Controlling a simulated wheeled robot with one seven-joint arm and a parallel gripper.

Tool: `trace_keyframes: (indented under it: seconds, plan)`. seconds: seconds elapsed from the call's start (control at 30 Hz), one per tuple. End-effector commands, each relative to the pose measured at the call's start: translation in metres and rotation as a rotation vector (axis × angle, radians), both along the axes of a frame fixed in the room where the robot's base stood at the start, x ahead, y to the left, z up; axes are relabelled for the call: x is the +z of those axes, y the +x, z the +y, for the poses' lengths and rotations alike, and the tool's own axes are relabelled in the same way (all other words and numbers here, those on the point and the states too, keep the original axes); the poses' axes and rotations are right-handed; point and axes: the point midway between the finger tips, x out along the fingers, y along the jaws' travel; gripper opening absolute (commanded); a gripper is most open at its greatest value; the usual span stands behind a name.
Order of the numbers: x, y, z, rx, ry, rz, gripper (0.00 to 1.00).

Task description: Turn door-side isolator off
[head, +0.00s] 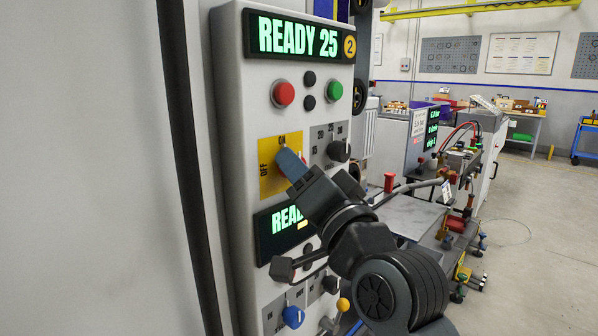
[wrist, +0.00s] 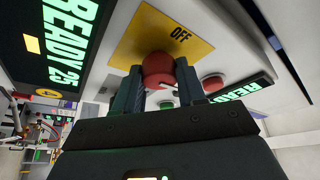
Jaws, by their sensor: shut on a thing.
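The isolator is a red rotary knob (wrist: 158,69) on a yellow plate (head: 267,182) marked ON at the top and OFF at the left. It sits on the upper part of a pale control panel. My gripper (head: 292,166) reaches it from the lower right, and its fingers mostly cover the knob in the head view. In the wrist view, my gripper (wrist: 159,80) has one dark finger on each side of the knob, shut on it. The OFF mark shows beyond the knob. The knob's exact pointer angle is hidden.
A READY 25 display (head: 298,39), a red button (head: 283,94) and a green button (head: 334,91) are above. A second READY display (head: 281,232) and a blue knob (head: 293,317) are below. Open floor lies at right.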

Motion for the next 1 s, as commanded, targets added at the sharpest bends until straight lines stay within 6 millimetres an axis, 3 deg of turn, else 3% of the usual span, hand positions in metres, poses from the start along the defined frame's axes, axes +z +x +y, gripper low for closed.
trace_keyframes:
  seconds: [0.23, 0.67, 1.0]
  plan:
    - [-0.001, 0.000, 0.000, -0.001, 0.000, 0.001, 0.09]
    - [-0.007, 0.001, -0.002, -0.002, -0.055, -0.071, 0.09]
    - [-0.012, 0.002, -0.003, -0.005, -0.213, -0.276, 0.09]
